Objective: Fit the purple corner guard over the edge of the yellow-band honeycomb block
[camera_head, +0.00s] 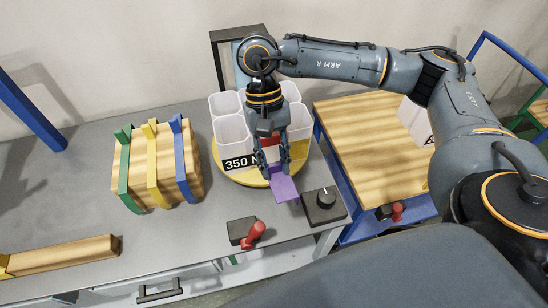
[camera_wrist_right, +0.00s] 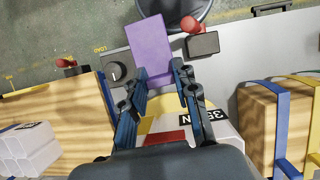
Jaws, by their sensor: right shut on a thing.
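The purple corner guard (camera_head: 283,187) is between the fingertips of my right gripper (camera_head: 271,172), over the front of the round yellow-rimmed stand. In the right wrist view the purple guard (camera_wrist_right: 151,47) sticks out beyond the shut fingers (camera_wrist_right: 160,80) as a flat face. A wood-coloured block (camera_head: 150,165) with green, yellow and blue bands stands left of the gripper, apart from it. A long wood-coloured piece (camera_head: 70,255) with a yellow band at its left end lies at the lower left. I cannot tell a honeycomb texture on either. My left gripper is not in view.
White bins (camera_head: 232,135) stand on the yellow-rimmed round stand (camera_head: 240,178), close around my right gripper. A black knob box (camera_head: 323,205) and a red-handled switch (camera_head: 247,232) sit near the table's front edge. Grey table (camera_head: 195,225) is clear between the banded block and the switch.

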